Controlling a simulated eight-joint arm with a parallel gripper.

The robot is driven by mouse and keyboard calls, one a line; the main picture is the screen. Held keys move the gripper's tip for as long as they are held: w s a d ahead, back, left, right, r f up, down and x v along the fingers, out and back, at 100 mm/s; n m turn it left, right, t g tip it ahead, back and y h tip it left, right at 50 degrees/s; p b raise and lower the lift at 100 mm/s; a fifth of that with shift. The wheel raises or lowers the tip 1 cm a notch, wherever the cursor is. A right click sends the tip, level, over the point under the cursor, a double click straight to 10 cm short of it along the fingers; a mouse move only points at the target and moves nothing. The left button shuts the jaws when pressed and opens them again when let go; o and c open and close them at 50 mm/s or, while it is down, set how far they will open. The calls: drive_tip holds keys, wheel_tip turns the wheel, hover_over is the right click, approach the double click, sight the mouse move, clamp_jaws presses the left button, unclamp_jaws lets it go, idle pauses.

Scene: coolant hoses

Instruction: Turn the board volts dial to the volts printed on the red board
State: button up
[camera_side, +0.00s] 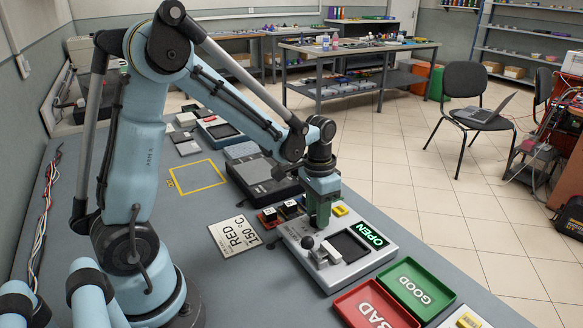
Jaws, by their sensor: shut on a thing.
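My gripper (318,222) points down over the rear left part of a white tester unit (333,285) with a lit green OPEN sign (373,234). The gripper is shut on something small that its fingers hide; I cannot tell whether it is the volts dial. A red board (268,217) with a dark block on it sits just left of the gripper, and a similar dark block stands beside it. Any volts print is too small to read. No dial face or setting is clearly visible.
A RED 150 °C card (236,237) lies left of the tester. A green GOOD tray (415,288) and a red BAD tray (374,306) stand at front right. A grey unit (262,178) is behind. A yellow outlined square (198,177) on the bench is empty.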

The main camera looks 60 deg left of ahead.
drive_tip(key=m, duration=0.4)
drive_tip(key=shift+w, duration=0.1)
drive_tip(key=shift+d+m, duration=0.1)
drive_tip(key=shift+m, duration=1.7)
drive_tip(key=o, duration=1)
drive_tip(key=shift+o, duration=0.2)
wheel_tip(320, 180, up, 12)
drive_tip(key=shift+w+a, duration=0.15)
drive_tip(key=shift+a, duration=0.05)
drive_tip(key=shift+r, duration=0.1)
